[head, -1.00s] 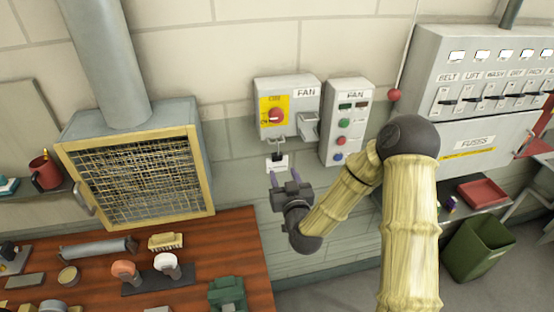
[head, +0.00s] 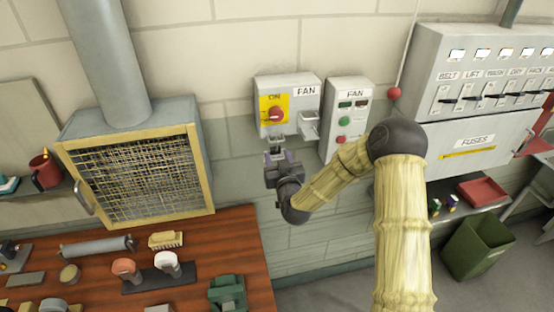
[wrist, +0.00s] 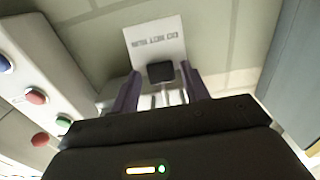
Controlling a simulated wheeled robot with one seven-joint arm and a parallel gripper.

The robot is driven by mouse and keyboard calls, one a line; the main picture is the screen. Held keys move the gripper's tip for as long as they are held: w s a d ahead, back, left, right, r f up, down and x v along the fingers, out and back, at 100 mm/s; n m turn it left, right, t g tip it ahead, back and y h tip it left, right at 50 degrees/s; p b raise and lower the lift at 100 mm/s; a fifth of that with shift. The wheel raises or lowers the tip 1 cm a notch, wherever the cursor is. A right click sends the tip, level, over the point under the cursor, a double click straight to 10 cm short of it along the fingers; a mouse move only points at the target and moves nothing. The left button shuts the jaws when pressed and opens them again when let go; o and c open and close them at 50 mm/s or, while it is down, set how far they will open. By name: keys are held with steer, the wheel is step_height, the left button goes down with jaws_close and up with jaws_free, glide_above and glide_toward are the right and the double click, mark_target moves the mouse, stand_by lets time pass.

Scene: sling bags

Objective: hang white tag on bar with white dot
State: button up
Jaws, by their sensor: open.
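The white tag (wrist: 157,42) carries dark lettering and shows beyond my fingers in the wrist view. A black block (wrist: 161,71) at its edge lies between my two fingers. My gripper (wrist: 160,88) is open, with a purple-grey finger on each side of the block; I cannot tell whether they touch it. In the head view my gripper (head: 278,160) is just below the fan switch box (head: 290,105) and hides most of the tag. Thin metal bars (wrist: 172,96) show behind the block. I see no white dot clearly.
A fan button box (head: 346,112) is close on the right of the switch box. A grey bracket (head: 308,125) sticks out beside my gripper. A mesh-fronted heater (head: 140,175) stands left, above a wooden bench (head: 215,240) with several tools. The lower wall is clear.

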mark_target(278, 147)
jaws_close()
steer(key=shift+r, duration=0.15)
steer(key=shift+r+p, duration=0.7)
steer(key=shift+r, duration=0.95)
steer(key=shift+s, duration=0.25)
steer(key=shift+s+d+f+b, duration=0.15)
steer(key=shift+s+f+b, duration=0.1)
steer(key=shift+s, duration=0.2)
steer(key=shift+s+d+f+b, duration=0.15)
steer(key=shift+s+b, duration=0.1)
steer(key=shift+s, duration=0.2)
steer(key=shift+b+v, duration=1)
steer(key=shift+v, duration=1.8)
